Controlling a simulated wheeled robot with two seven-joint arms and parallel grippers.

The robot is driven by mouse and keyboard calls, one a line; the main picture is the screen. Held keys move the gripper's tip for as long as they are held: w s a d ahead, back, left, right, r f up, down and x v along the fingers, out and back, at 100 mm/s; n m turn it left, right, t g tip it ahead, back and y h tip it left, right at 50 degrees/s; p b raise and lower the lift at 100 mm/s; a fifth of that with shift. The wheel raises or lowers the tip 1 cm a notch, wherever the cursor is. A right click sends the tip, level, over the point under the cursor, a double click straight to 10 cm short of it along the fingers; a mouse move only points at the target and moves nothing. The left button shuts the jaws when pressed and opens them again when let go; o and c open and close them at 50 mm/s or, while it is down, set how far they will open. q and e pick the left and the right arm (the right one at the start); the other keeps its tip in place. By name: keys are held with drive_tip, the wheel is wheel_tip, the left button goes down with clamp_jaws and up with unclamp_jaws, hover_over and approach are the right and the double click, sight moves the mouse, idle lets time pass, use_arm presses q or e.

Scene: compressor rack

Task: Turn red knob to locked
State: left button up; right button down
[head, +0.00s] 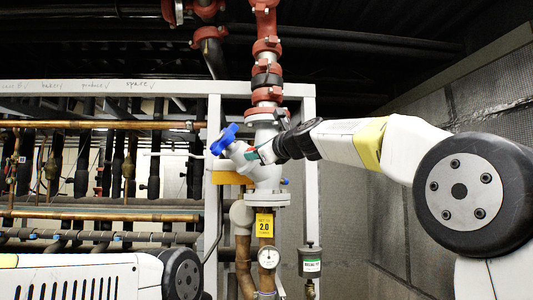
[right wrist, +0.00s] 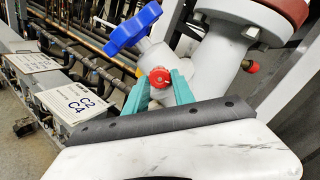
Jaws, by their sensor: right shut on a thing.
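The red knob (right wrist: 160,77) sits on the side of a pale grey valve body (right wrist: 165,58), as the right wrist view shows. It is small and round, with a faint pale mark on its face that is too small to read. My right gripper (right wrist: 160,85) has its two teal fingers on either side of the knob and is shut on it. In the head view my right gripper (head: 255,154) reaches the valve from the right, and the knob is mostly hidden by the fingers. My left gripper is out of view; only part of my left arm shows at lower left.
A blue handle (head: 224,139) sticks out of the valve just left of my right gripper. Red-coupled pipe (head: 267,48) rises above, and a yellow tag (head: 265,224) and gauge (head: 268,257) hang below. Copper pipes (head: 100,125) fill the rack at left. A grey wall stands at right.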

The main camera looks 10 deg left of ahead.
idle(0.4)
drive_tip(key=c, duration=1.1)
unclamp_jaws()
drive_tip(key=shift+o, duration=0.2)
drive_tip(key=v, duration=0.7)
drive_tip(key=shift+s+d, duration=0.25)
drive_tip(key=shift+d, duration=0.05)
